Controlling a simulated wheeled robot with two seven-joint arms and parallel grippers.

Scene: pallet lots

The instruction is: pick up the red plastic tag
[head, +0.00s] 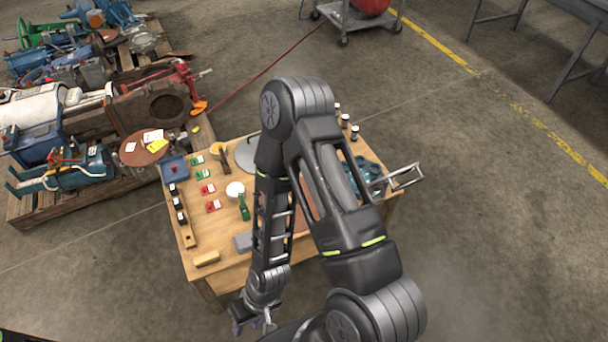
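Small red tags lie on the wooden workbench (222,262), left of its middle: one red tag (208,189) and another red tag (213,206) just nearer to me. They are too small to tell what they are made of. Green tags (198,160) lie in the same row, farther back. My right arm crosses over the bench. My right gripper (253,326) hangs at the bench's near edge, well below the tags in the picture; its fingers look spread, with nothing seen between them. My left gripper is not in view.
A white round item (235,190) and a green bottle-like item (244,207) stand right of the tags. A blue tray (174,168) and a wooden rack with black-capped items (189,238) are to their left. My arm hides the bench's middle. Pallets of machine parts lie left.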

